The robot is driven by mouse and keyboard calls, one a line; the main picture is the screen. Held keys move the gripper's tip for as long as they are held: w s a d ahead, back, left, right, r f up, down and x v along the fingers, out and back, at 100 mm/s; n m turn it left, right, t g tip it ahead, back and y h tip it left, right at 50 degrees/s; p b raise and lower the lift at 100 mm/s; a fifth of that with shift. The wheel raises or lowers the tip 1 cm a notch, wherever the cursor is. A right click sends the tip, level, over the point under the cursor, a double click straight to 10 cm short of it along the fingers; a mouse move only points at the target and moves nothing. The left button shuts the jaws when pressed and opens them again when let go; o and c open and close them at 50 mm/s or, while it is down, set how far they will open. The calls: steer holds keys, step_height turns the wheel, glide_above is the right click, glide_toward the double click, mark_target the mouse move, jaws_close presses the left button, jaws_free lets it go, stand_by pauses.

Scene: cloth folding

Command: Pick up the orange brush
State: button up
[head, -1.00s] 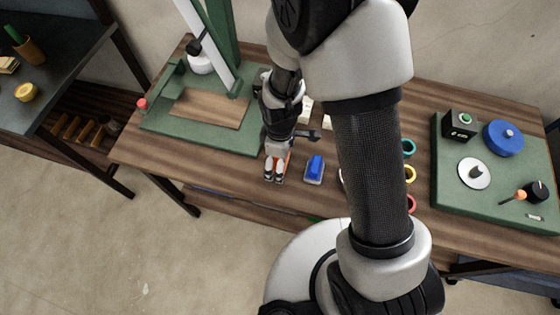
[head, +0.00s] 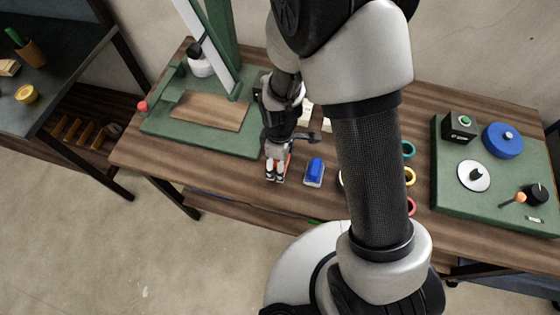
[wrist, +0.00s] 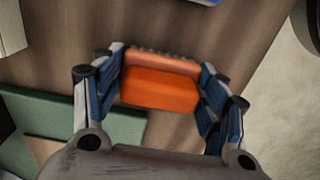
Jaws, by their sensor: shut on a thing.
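The orange brush (wrist: 160,90) sits between the two blue-padded fingers of my gripper (wrist: 162,88) in the wrist view. Its orange back faces the camera, with a paler bristle edge along its far side. The fingers are shut on its two ends. In the head view my gripper (head: 276,172) is low over the front edge of the wooden table (head: 235,172). Only a thin strip of the orange brush (head: 288,163) shows there beside the fingers. I cannot tell whether the brush touches the table.
A blue brush-like block (head: 315,171) stands just right of my gripper. A green board (head: 165,122) with a press stands to the left. Coloured rings (head: 409,175) lie past my arm. A green panel (head: 445,205) with knobs is at the right.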

steer(key=shift+r, duration=0.1)
step_height(320, 180, up, 20)
steer(key=p, duration=0.7)
